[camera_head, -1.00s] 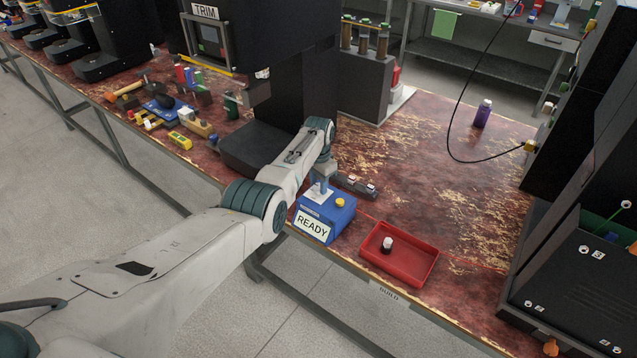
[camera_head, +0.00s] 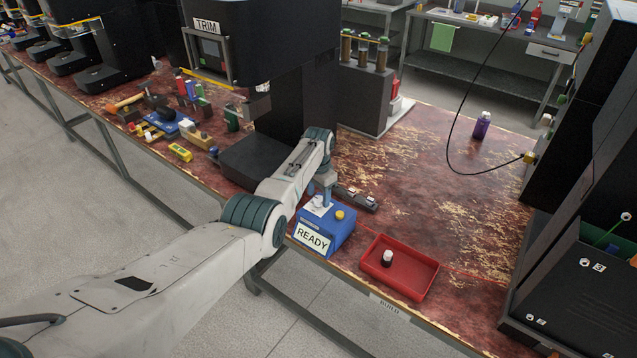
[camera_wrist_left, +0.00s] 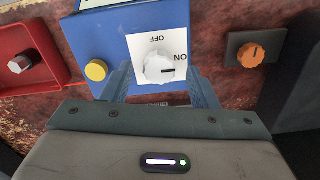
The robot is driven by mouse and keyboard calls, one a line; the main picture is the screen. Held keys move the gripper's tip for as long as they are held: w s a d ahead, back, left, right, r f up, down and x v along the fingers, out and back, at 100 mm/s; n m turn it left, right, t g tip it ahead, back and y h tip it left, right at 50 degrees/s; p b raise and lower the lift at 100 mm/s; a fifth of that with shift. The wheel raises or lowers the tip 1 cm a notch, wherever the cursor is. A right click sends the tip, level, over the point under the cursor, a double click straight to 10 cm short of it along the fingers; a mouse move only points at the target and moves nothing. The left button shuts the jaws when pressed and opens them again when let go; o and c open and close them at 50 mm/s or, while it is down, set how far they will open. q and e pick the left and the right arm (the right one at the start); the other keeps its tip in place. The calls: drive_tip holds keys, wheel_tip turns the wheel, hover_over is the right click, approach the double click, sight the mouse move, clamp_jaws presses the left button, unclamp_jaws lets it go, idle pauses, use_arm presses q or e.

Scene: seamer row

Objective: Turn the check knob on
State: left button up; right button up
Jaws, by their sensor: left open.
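The check knob (camera_wrist_left: 159,68) is white, on a white plate marked OFF and ON on top of a blue box (camera_wrist_left: 78,42). Its black mark points right, close to the word ON. In the head view the blue box (camera_head: 333,237) carries a READY sign and stands near the table's front edge. My left gripper (camera_wrist_left: 159,78) is open, with one finger on either side of the knob; I cannot tell whether they touch it. My right gripper is not in view.
A yellow button (camera_head: 340,215) is on the same box. A dark block (camera_head: 358,199) lies behind the box. An orange knob (camera_wrist_left: 250,54) shows in the wrist view. The table's right middle is mostly clear.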

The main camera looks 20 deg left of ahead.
sight(318, 199)
use_arm(q)
wheel_tip(318, 199, up, 10)
drive_tip(key=shift+b, duration=0.4)
drive_tip(key=shift+r, duration=0.1)
